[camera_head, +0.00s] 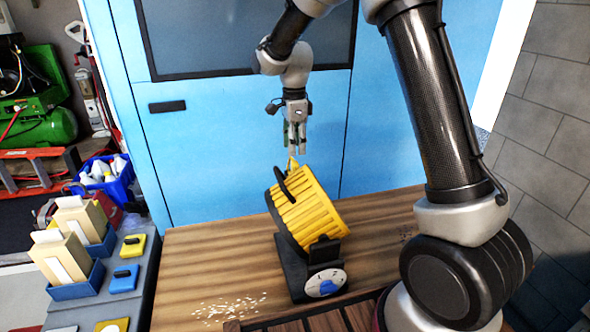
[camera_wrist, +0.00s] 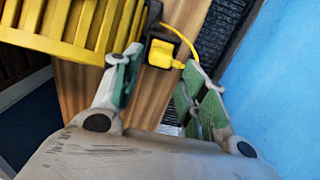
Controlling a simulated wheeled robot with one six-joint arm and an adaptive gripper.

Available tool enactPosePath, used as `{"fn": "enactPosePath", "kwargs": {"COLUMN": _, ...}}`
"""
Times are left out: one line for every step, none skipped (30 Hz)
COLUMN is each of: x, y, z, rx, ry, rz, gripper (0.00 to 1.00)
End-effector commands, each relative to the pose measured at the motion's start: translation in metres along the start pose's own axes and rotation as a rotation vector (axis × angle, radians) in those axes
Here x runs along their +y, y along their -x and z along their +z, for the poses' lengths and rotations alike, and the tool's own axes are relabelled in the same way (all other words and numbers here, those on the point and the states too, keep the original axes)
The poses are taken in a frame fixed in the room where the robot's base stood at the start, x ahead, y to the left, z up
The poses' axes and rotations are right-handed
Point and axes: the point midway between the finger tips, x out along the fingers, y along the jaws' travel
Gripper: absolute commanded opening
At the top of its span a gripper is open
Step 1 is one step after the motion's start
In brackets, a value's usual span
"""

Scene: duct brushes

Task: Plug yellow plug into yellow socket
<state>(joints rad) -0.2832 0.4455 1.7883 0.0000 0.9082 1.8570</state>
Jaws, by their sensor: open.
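The yellow plug (camera_wrist: 160,53) sits in a black holder (camera_wrist: 155,29) in the wrist view, with a yellow cable (camera_wrist: 187,37) curving from it. My gripper (camera_head: 293,150) is open, pointing down over the back of the yellow ribbed machine (camera_head: 307,213). In the wrist view the plug shows between the two green-padded fingers of my gripper (camera_wrist: 162,68), beyond their tips; I cannot tell if either finger touches it. In the head view a small yellow piece (camera_head: 292,164) shows just below the fingertips. I cannot make out a yellow socket in either view.
The machine stands tilted on a black base with a dial (camera_head: 326,283) on a wooden table (camera_head: 195,262). Pale crumbs (camera_head: 231,306) lie on the table's front left. A grey side bench (camera_head: 135,268) holds boxes and small blocks. A blue wall (camera_head: 240,150) stands close behind.

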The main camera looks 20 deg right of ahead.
Motion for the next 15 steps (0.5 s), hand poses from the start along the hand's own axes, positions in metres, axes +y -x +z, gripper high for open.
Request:
{"fn": "enactPosePath", "kwargs": {"x": 0.000, "y": 0.000, "z": 0.000, "rx": 0.000, "ry": 0.000, "rz": 0.000, "gripper": 0.43}}
{"fn": "enactPosePath", "kwargs": {"x": 0.000, "y": 0.000, "z": 0.000, "rx": 0.000, "ry": 0.001, "rz": 0.000, "gripper": 0.43}}
{"fn": "enactPosePath", "kwargs": {"x": 0.000, "y": 0.000, "z": 0.000, "rx": 0.000, "ry": 0.001, "rz": 0.000, "gripper": 0.43}}
{"fn": "enactPosePath", "kwargs": {"x": 0.000, "y": 0.000, "z": 0.000, "rx": 0.000, "ry": 0.001, "rz": 0.000, "gripper": 0.43}}
{"fn": "enactPosePath", "kwargs": {"x": 0.000, "y": 0.001, "z": 0.000, "rx": 0.000, "ry": 0.001, "rz": 0.000, "gripper": 0.43}}
{"fn": "enactPosePath", "kwargs": {"x": 0.000, "y": 0.000, "z": 0.000, "rx": 0.000, "ry": 0.002, "rz": 0.000, "gripper": 0.43}}
{"fn": "enactPosePath", "kwargs": {"x": 0.000, "y": -0.001, "z": 0.000, "rx": 0.000, "ry": 0.002, "rz": 0.000, "gripper": 0.43}}
{"fn": "enactPosePath", "kwargs": {"x": 0.000, "y": -0.002, "z": 0.000, "rx": 0.000, "ry": 0.002, "rz": 0.000, "gripper": 0.43}}
{"fn": "enactPosePath", "kwargs": {"x": 0.001, "y": -0.005, "z": -0.001, "rx": 0.000, "ry": 0.002, "rz": 0.001, "gripper": 0.43}}
{"fn": "enactPosePath", "kwargs": {"x": 0.001, "y": -0.007, "z": -0.001, "rx": 0.000, "ry": 0.002, "rz": 0.002, "gripper": 0.43}}
{"fn": "enactPosePath", "kwargs": {"x": 0.001, "y": -0.011, "z": -0.001, "rx": 0.001, "ry": 0.002, "rz": 0.002, "gripper": 0.43}}
{"fn": "enactPosePath", "kwargs": {"x": 0.001, "y": -0.015, "z": -0.001, "rx": 0.001, "ry": 0.002, "rz": 0.002, "gripper": 0.43}}
{"fn": "enactPosePath", "kwargs": {"x": 0.001, "y": -0.019, "z": -0.001, "rx": 0.001, "ry": 0.002, "rz": 0.002, "gripper": 0.43}}
{"fn": "enactPosePath", "kwargs": {"x": 0.001, "y": -0.022, "z": -0.001, "rx": 0.001, "ry": 0.002, "rz": 0.003, "gripper": 0.43}}
{"fn": "enactPosePath", "kwargs": {"x": 0.001, "y": -0.025, "z": -0.001, "rx": 0.001, "ry": 0.003, "rz": 0.002, "gripper": 0.43}}
